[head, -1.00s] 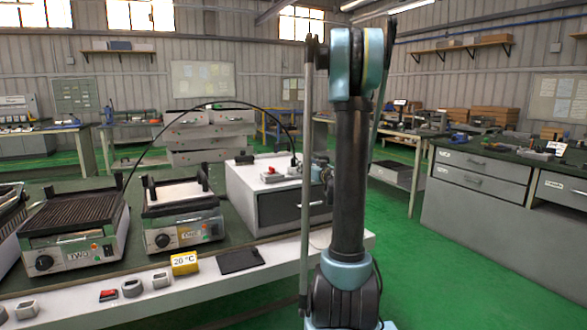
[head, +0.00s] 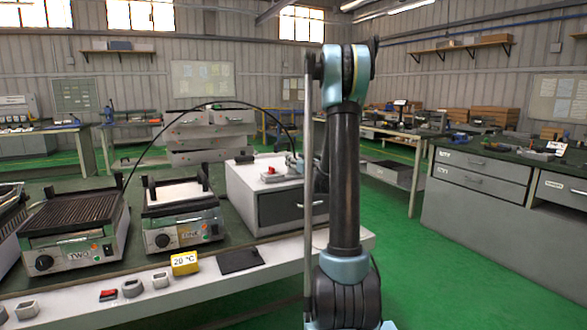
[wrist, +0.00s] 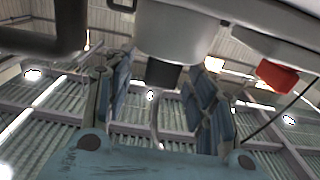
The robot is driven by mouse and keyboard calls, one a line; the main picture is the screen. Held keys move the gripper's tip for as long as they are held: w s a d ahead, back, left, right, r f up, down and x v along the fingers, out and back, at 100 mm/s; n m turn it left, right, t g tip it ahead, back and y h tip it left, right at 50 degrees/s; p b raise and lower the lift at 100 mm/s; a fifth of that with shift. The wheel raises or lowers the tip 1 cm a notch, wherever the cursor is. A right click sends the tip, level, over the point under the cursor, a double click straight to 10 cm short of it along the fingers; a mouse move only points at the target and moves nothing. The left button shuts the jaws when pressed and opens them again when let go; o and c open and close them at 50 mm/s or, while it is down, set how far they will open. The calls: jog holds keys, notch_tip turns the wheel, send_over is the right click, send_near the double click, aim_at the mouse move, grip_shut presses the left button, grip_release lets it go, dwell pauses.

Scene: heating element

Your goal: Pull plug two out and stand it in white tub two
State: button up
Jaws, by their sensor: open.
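The black cable (head: 222,103) arcs from beside the grill marked TWO (head: 75,255) to the top of a grey box (head: 290,210). Its plug at the box end is too small or covered to make out in the head view. My gripper (head: 298,163) is over the right part of the box top, partly hidden by my arm. In the wrist view my gripper (wrist: 158,90) is open, fingers apart, with a pale rounded body (wrist: 180,32) with a dark end just beyond them; I cannot tell if it is the plug. Small pale tubs (head: 160,280) stand along the front bench edge; their numbers are unreadable.
A grill marked ONE (head: 182,232) stands left of the box. A red part (head: 271,169) sits on the box top and a red block (wrist: 278,75) shows in the wrist view. A yellow 20 °C sign (head: 185,263) and a dark pad (head: 240,260) lie in front.

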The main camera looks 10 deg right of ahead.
jog(key=shift+w+a, duration=0.15)
jog(key=shift+w, duration=0.25)
jog(key=c, duration=1.2)
notch_tip(320, 180, up, 10)
jog(key=shift+r, duration=0.1)
jog(key=shift+s, duration=0.1)
